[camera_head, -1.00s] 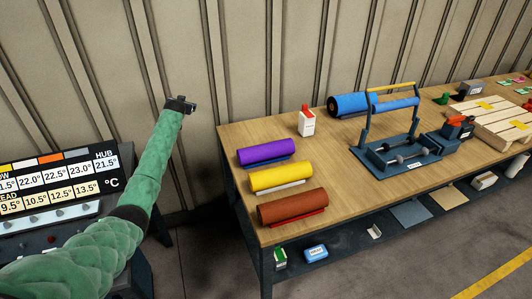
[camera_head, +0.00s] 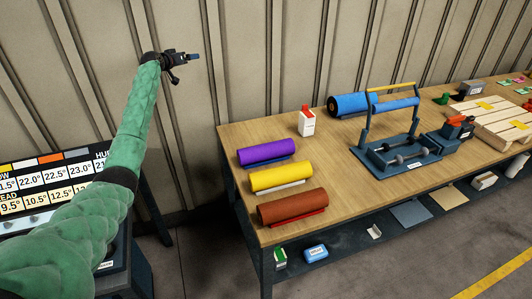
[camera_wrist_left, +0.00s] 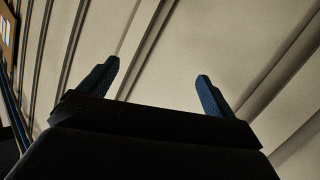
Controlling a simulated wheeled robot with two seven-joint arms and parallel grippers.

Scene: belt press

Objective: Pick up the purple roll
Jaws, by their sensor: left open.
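The purple roll (camera_head: 266,151) lies on a dark blue rest at the left end of the wooden table, behind the yellow roll (camera_head: 281,176) and the brown roll (camera_head: 292,206). My left gripper (camera_head: 196,57) is raised in front of the wall, above and left of the purple roll and well apart from it. My right gripper is not in view.
The wooden table (camera_head: 340,190) has bare room right of the rolls. A red-capped white bottle (camera_head: 306,123), a blue roll (camera_head: 349,104) and a blue press frame (camera_head: 400,152) stand on it. A temperature board (camera_head: 50,184) stands at left, beside my left arm.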

